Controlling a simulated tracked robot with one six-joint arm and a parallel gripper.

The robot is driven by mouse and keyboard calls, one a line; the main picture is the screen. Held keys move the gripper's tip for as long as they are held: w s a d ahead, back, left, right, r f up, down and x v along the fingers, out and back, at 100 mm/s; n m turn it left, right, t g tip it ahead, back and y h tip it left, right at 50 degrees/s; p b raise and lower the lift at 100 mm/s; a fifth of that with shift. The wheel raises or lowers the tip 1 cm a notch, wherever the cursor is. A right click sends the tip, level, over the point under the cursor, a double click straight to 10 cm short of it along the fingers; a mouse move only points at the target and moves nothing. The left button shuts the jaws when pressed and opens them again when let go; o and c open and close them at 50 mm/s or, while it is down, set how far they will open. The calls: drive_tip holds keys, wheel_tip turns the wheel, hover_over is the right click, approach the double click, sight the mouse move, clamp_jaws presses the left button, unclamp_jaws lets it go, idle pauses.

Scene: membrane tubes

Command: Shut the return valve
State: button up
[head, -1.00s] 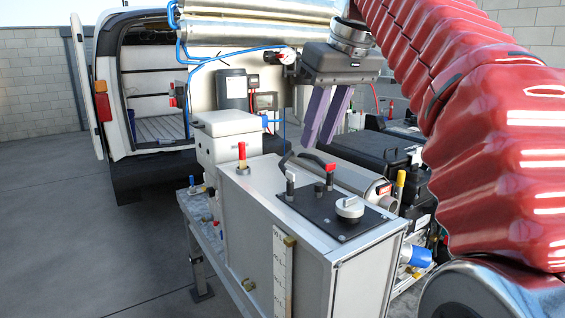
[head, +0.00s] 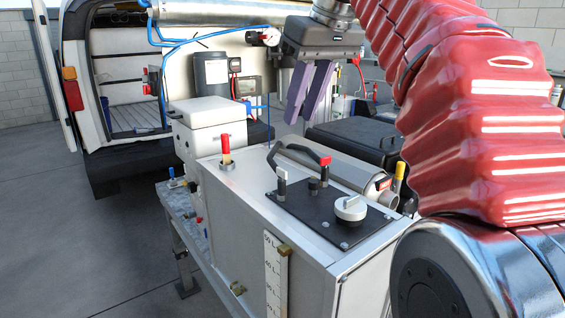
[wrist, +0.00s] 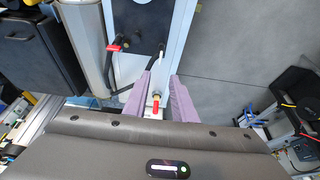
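A red-handled valve (head: 225,148) stands upright on the top of the grey metal tank (head: 290,215), near its far end. In the wrist view its red handle (wrist: 156,106) shows between my fingers; no contact can be made out. Another red-topped fitting (head: 325,164) and a white-topped one (head: 281,176) stand on the black plate. No readable label tells which is the return valve. My gripper (head: 302,118) has two purple fingers, open and empty, pointing down. In the head view it is above and beyond the tank; the fingers also show in the wrist view (wrist: 163,80).
A white box (head: 200,110) stands at the tank's far end. A yellow-handled fitting (head: 400,172) and a metal cylinder lie to the right. Open floor is on the left.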

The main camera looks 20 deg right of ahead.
sight(282, 169)
drive_tip(key=x, duration=1.3)
drive_tip(key=shift+w+f, duration=0.1)
drive_tip(key=shift+f, duration=0.2)
drive_tip(key=shift+c, duration=0.3)
clamp_jaws()
